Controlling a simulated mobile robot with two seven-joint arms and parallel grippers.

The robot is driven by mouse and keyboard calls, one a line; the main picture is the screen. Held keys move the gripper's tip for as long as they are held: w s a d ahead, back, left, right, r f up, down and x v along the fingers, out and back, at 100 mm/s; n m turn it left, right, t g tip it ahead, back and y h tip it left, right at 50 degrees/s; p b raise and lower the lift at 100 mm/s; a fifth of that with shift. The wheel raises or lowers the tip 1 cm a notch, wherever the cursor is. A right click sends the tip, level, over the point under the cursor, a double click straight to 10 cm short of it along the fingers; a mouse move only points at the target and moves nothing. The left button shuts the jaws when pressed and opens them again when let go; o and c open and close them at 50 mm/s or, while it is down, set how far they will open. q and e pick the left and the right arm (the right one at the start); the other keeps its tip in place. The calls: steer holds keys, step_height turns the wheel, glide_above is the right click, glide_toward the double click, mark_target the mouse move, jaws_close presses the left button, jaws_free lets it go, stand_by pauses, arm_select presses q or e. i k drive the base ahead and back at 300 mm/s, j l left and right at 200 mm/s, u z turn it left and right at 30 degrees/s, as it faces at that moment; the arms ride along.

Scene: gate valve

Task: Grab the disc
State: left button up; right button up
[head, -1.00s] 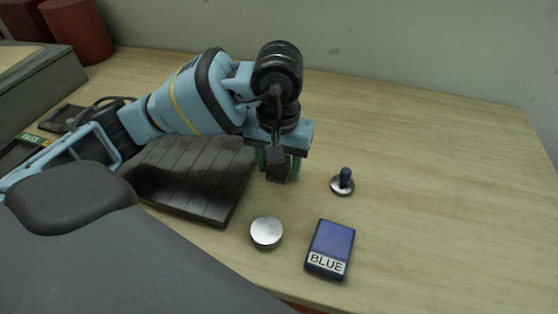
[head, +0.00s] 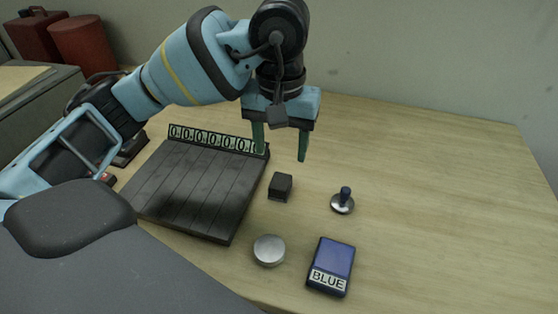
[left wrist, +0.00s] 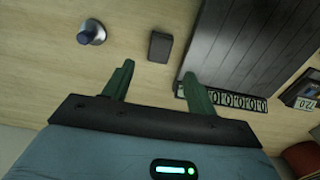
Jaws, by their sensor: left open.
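A plain silver disc (head: 269,250) lies flat on the table at the front, left of the blue box. A second small silver disc with an upright blue knob (head: 343,202) stands farther right; it also shows in the left wrist view (left wrist: 91,32). I cannot tell from the pictures alone which one the task means. My left gripper (head: 280,156) is open and empty, above and behind a small black block (head: 281,187). In the left wrist view the block (left wrist: 160,47) lies beyond the open fingertips (left wrist: 158,72). The plain disc does not show there. My right gripper is not in view.
A dark slatted panel (head: 200,190) with a row of zero digits (head: 210,139) lies on the left. A blue box labelled BLUE (head: 331,265) is at the front. Red containers (head: 82,43) stand at the back left. The right side of the table is clear.

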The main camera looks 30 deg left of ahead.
mark_target(270, 249)
steer(key=u, duration=0.9)
